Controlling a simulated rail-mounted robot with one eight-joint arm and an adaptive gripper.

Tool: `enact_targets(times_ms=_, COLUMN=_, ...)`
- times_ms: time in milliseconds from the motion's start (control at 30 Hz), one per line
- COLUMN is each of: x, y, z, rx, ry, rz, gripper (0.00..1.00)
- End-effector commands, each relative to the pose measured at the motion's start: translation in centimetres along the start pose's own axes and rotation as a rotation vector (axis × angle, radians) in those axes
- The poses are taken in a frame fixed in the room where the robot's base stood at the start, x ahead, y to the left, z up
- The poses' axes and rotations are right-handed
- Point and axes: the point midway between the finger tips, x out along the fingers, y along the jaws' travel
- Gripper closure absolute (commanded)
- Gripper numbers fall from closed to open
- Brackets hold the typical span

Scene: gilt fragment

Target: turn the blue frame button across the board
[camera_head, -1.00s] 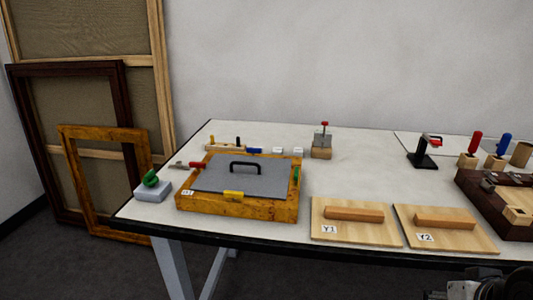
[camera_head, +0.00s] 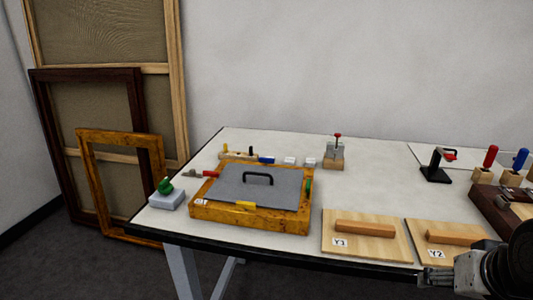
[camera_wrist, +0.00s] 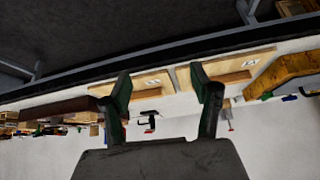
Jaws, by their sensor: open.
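The gilt frame (camera_head: 246,218) lies on the table with a grey board (camera_head: 257,190) in it. The board has a black handle (camera_head: 258,177). The blue button (camera_head: 266,160) is at the board's far edge; yellow (camera_head: 246,205), green (camera_head: 308,187) and red (camera_head: 211,174) ones sit at its other sides. In the wrist view the frame (camera_wrist: 283,74) is at the right edge, with a small blue piece (camera_wrist: 289,98) beside it. My gripper (camera_wrist: 163,82) is open and empty, well away from the frame. My arm is at the lower right of the head view.
Two wooden boards with bar handles, Y1 (camera_head: 365,250) and Y2 (camera_head: 440,254), lie right of the frame. A grey block with a green piece (camera_head: 166,198) stands left. A red-topped stand (camera_head: 335,154) and black stand (camera_head: 436,167) are behind. Bare table (camera_head: 385,185) lies between.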

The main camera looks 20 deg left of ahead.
Motion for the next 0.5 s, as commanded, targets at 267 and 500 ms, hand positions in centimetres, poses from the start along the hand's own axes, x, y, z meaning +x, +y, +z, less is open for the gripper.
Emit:
enact_targets(times_ms=267, x=-2.9, y=-3.8, z=-10.3, rx=-0.008, ry=-0.084, rz=-0.034, gripper=0.41)
enact_targets(times_ms=500, x=-3.6, y=-7.8, z=-17.9, rx=-0.014, ry=-0.157, rz=-0.054, gripper=0.41)
